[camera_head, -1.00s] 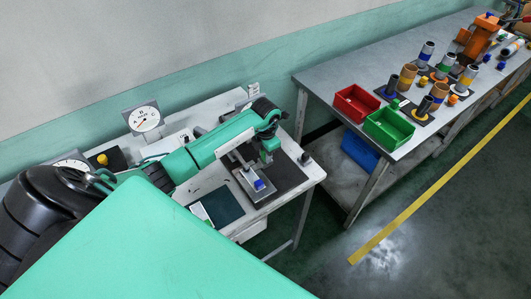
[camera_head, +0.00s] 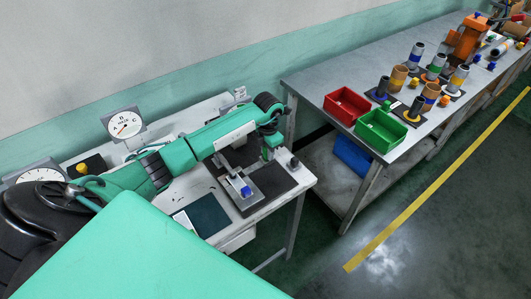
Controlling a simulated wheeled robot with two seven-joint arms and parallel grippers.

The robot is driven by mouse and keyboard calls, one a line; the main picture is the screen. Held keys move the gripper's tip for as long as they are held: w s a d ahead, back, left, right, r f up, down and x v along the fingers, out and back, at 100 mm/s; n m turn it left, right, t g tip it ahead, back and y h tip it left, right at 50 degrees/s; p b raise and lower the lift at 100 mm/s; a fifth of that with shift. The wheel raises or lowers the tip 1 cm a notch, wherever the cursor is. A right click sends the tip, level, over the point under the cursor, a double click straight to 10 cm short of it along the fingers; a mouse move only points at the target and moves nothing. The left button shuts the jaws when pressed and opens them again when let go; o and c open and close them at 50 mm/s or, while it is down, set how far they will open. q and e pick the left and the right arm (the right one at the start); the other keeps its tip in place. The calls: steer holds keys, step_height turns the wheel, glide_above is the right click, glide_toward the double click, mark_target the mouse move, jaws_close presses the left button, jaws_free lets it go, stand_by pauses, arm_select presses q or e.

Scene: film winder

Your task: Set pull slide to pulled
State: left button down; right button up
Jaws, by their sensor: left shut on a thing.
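My left arm reaches from the left over the white bench. Its gripper (camera_head: 266,154) points down above the dark mat at the bench's right end. The jaws are shut on a small part, which I take to be the pull slide's handle; the fingers hide most of it. A grey metal fixture (camera_head: 262,187) with a blue block (camera_head: 246,190) on it sits on the mat, to the near left of the gripper. The forearm hides part of the fixture's far side. How far the slide is out cannot be read here. My right gripper is not in view.
Two dials stand at the back left of the bench, one showing clearly (camera_head: 124,123). A yellow button box (camera_head: 83,167) is near them. A dark green pad (camera_head: 208,216) lies in front. A grey table with red (camera_head: 346,105) and green bins (camera_head: 380,130) stands right, across a gap.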

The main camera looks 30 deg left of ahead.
arm_select(q)
steer(key=shift+w+r, duration=0.1)
steer(key=shift+r, duration=0.05)
steer(key=c, duration=1.2)
jaws_free()
steer(key=shift+w+d, duration=0.1)
steer(key=shift+d, duration=0.05)
step_height(320, 180, up, 14)
steer(key=b, duration=0.4)
steer(key=shift+f, duration=0.2)
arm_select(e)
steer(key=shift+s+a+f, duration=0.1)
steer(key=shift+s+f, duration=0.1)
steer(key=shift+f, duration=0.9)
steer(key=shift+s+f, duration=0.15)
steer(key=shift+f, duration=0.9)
